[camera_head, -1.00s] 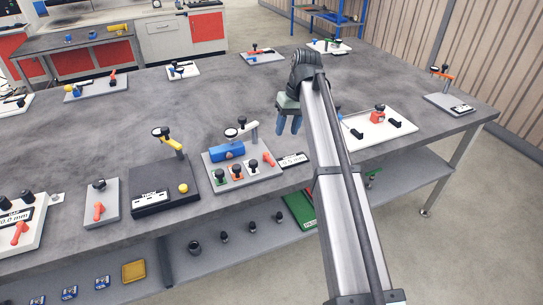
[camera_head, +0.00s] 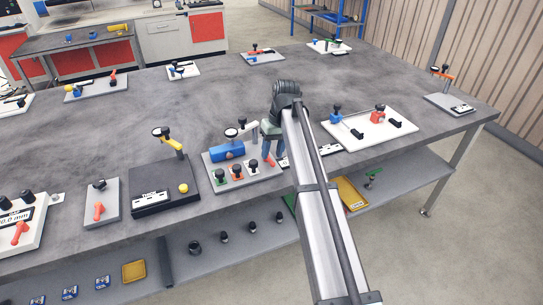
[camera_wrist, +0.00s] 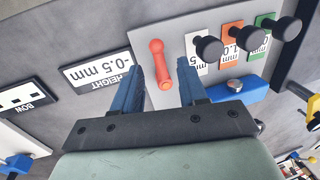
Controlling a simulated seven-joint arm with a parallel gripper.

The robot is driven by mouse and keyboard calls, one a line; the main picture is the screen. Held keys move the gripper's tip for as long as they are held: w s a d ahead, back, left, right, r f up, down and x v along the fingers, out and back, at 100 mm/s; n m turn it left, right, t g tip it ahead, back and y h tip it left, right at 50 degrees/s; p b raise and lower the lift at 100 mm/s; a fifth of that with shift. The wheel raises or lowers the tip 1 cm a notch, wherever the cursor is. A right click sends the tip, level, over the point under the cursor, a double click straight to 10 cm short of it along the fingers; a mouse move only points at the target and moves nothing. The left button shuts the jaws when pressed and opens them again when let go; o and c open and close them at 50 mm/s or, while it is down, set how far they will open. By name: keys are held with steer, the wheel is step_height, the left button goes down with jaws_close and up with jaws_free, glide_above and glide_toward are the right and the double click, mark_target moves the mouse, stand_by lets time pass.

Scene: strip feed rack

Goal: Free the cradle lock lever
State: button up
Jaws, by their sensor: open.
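A red-orange lever (camera_wrist: 159,63) stands on a light grey plate (camera_wrist: 172,20) in the wrist view. In the head view the lever (camera_head: 269,161) is partly hidden by my gripper (camera_head: 272,148). My gripper (camera_wrist: 160,80) is open, its blue fingers on either side of the lever in the picture. I cannot tell whether they touch it. A blue cylindrical body (camera_head: 227,151) sits behind the lever on the same plate; part of it also shows in the wrist view (camera_wrist: 238,86).
Black knobs on white (camera_head: 253,168), orange (camera_head: 237,172) and green (camera_head: 219,177) bases stand close to the lever. A "-0.5 mm HEIGHT" label (camera_wrist: 97,76) lies beside the plate. A dark fixture with a yellow arm (camera_head: 172,145) is to the left.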

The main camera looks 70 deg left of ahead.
mark_target(269, 161)
steer(key=shift+s+f, duration=0.25)
steer(key=shift+f, duration=0.9)
jaws_close()
